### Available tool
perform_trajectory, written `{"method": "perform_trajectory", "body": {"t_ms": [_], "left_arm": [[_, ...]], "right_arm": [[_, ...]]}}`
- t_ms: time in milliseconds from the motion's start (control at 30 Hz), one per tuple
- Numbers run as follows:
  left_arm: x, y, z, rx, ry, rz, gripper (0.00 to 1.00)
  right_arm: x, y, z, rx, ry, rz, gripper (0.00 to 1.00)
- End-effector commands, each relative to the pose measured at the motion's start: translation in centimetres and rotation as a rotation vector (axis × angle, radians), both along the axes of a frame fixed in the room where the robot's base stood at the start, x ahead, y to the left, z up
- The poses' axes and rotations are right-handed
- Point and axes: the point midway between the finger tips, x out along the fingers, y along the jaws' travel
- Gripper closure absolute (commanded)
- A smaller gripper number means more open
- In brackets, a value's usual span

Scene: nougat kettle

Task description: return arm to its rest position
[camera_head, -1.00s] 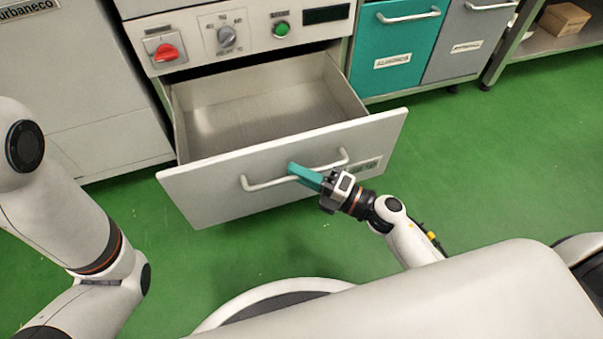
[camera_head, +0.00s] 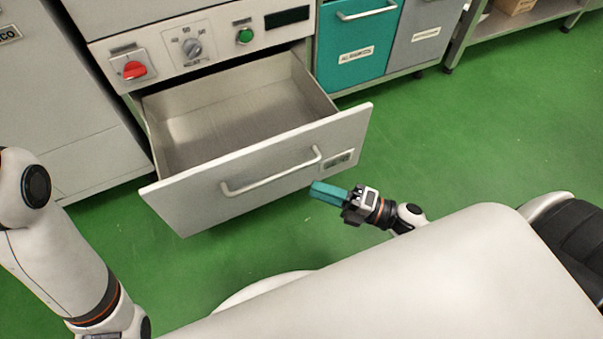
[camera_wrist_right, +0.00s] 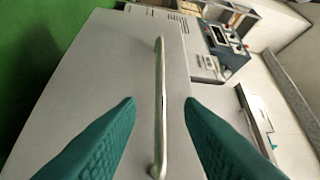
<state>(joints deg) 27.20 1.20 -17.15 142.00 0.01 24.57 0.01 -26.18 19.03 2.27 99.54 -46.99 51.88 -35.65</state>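My right gripper (camera_head: 328,193) has teal fingers and stands off the drawer front, just right of and below the handle in the head view. In the right wrist view its two fingers (camera_wrist_right: 160,103) are apart with nothing between them, and the drawer handle (camera_wrist_right: 160,110) shows beyond the gap. The open drawer (camera_head: 262,165) is empty, with a white bar handle (camera_head: 272,174) on its front. My left arm comes in at the left edge of the head view; its gripper is out of the picture.
The control panel (camera_head: 200,45) with a red knob and green button is above the drawer. A teal cabinet door (camera_head: 355,45) and a grey one (camera_head: 425,35) stand to the right, then a metal shelf (camera_head: 515,25). The green floor (camera_head: 480,120) at the right is clear.

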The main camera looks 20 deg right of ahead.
Motion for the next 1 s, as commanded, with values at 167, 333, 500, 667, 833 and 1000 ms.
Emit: {"method": "perform_trajectory", "body": {"t_ms": [167, 333, 500, 667, 833, 1000], "left_arm": [[0.4, 0.0, -0.1, 0.000, 0.017, -0.001, 0.66], [0.4, 0.0, -0.2, -0.001, 0.017, -0.002, 0.66], [0.4, 0.0, -0.2, -0.001, 0.017, -0.002, 0.66], [0.4, 0.0, -0.2, -0.001, 0.017, -0.002, 0.66], [0.9, 0.0, -0.1, -0.001, 0.036, -0.001, 0.66], [2.4, 0.2, -0.5, -0.005, 0.115, -0.005, 0.66]], "right_arm": [[-0.9, -1.1, -0.1, -0.001, 0.001, -0.001, 0.66], [-1.1, -1.2, -0.3, -0.001, -0.001, 0.000, 0.66], [-1.0, -1.2, -0.2, -0.001, -0.001, 0.000, 0.66], [-1.0, -1.1, -0.2, -0.001, -0.001, 0.000, 0.66], [-0.8, -0.3, 2.0, 0.056, -0.010, 0.009, 0.66], [-0.3, 3.1, 11.6, 0.321, -0.037, 0.066, 0.66]]}}
